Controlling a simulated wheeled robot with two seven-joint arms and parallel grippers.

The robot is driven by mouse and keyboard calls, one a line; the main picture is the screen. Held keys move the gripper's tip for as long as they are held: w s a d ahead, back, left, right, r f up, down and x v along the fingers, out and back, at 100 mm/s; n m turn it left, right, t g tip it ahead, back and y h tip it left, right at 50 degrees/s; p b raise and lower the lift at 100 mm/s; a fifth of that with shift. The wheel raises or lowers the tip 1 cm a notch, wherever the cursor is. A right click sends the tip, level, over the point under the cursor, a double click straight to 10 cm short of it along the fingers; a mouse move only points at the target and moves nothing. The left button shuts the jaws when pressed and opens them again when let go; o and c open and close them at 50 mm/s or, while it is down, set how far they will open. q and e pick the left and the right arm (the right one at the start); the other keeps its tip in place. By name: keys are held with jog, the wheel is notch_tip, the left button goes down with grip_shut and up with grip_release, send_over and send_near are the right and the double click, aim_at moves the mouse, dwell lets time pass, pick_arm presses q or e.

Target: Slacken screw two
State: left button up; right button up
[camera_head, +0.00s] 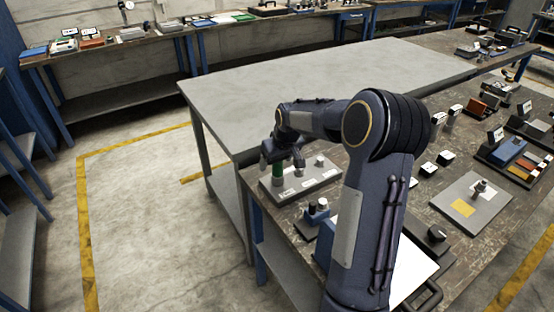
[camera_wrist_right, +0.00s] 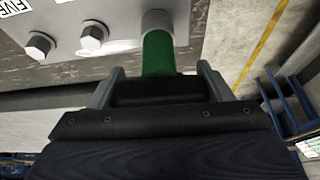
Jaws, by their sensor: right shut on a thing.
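My right gripper (camera_head: 281,163) is shut on a green-handled tool (camera_head: 277,173) above the grey screw plate (camera_head: 298,186). In the right wrist view the green handle (camera_wrist_right: 159,54) stands between the two fingers (camera_wrist_right: 158,78), with a grey cylindrical end (camera_wrist_right: 157,20) at the plate. That end hides whatever is under it. Two hex-headed screws, one at the left (camera_wrist_right: 40,45) and one nearer the tool (camera_wrist_right: 93,36), stand beside it. White labels lie on the plate; one at the edge reads "FIVE", and I cannot read which marks screw two. My left gripper is not in view.
A small block with knobs (camera_head: 313,212) stands in front of the plate. Another plate with a yellow patch (camera_head: 473,202) and several small devices lie to the right on the dark bench. The grey table (camera_head: 300,82) behind is bare.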

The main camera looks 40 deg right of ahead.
jog(key=shift+r+p, duration=2.25)
jog(key=shift+r, duration=0.85)
